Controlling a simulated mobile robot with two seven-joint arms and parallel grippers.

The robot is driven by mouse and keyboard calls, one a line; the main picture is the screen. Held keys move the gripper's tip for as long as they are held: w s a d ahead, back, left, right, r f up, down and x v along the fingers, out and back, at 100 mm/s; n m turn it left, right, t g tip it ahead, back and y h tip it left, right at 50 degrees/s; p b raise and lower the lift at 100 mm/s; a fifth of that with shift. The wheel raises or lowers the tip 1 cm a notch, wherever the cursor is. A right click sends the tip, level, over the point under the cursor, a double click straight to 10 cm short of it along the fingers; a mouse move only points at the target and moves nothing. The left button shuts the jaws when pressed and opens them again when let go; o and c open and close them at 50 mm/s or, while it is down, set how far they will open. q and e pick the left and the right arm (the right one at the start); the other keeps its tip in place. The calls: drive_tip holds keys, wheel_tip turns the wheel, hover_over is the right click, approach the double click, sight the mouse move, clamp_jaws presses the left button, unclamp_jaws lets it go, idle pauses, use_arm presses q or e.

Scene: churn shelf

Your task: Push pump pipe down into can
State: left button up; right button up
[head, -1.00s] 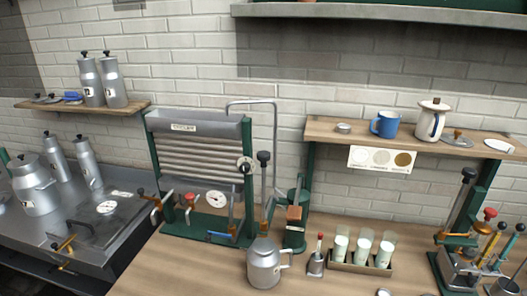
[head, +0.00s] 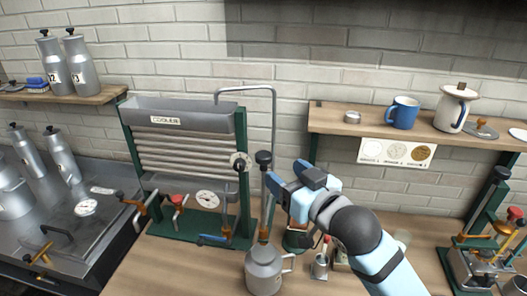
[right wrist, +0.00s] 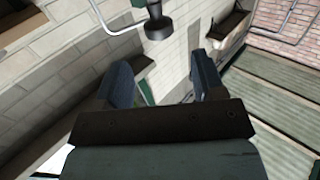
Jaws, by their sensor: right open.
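The pump pipe (head: 264,195) stands upright over the grey can (head: 264,272) on the wooden counter, in front of the cooler. Its black knob (head: 263,158) is at the top; the pipe's lower end meets the can's mouth. My right gripper (head: 284,174) is open and empty, just right of the pipe and a little below the knob; I cannot tell whether it touches. In the right wrist view the black knob (right wrist: 158,28) shows beyond the open fingers, near the top edge. My left gripper is not in view.
The green-framed cooler (head: 190,165) with a bent pipe stands behind and left of the can. A shelf (head: 350,129) with a blue mug (head: 403,113) and a white pot (head: 453,108) is at the right. My right arm hides part of the glass rack below.

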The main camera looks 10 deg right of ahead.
sight(268, 160)
drive_tip(key=p+x, duration=0.1)
drive_tip(key=x, duration=0.6)
drive_tip(key=shift+d, duration=0.1)
drive_tip(key=shift+w+a+p, duration=0.3)
drive_tip(key=shift+w+p, duration=0.05)
drive_tip(key=shift+w, duration=0.4)
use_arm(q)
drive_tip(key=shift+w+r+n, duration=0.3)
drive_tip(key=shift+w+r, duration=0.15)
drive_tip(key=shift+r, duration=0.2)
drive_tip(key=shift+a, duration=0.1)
